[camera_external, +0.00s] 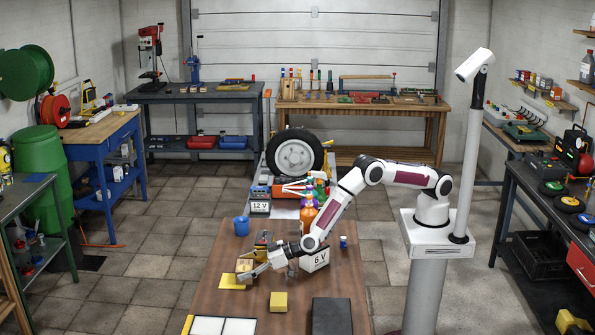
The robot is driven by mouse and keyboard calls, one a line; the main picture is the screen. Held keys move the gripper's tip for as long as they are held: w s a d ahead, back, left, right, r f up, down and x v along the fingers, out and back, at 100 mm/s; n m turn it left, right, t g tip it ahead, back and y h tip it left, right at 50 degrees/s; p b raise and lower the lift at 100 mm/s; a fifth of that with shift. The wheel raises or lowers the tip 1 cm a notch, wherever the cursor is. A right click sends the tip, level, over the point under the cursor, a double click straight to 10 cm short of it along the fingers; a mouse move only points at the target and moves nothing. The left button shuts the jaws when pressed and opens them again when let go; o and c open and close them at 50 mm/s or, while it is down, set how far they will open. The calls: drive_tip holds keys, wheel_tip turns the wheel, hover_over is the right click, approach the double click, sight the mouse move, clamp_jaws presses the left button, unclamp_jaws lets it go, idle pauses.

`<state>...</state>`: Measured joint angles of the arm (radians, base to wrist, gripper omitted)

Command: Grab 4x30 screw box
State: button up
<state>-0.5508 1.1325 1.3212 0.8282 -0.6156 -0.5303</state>
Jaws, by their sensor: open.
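A small tan box (244,265) lies on the wooden table, at the left side. It may be the 4x30 screw box, but its print is too small to read. My gripper (250,270) is low over the table beside the tan box, with its fingers pointing left. It is open. One finger shows just in front of the box; I cannot tell whether it touches the box or whether the box is between the fingers.
The table's (212,300) left front is partly clear.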

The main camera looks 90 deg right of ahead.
sight(244, 265)
drive_tip(key=c, duration=1.5)
drive_tip(key=shift+o, duration=0.2)
drive_tip(key=shift+r, duration=0.1)
drive_tip(key=shift+r, duration=5)
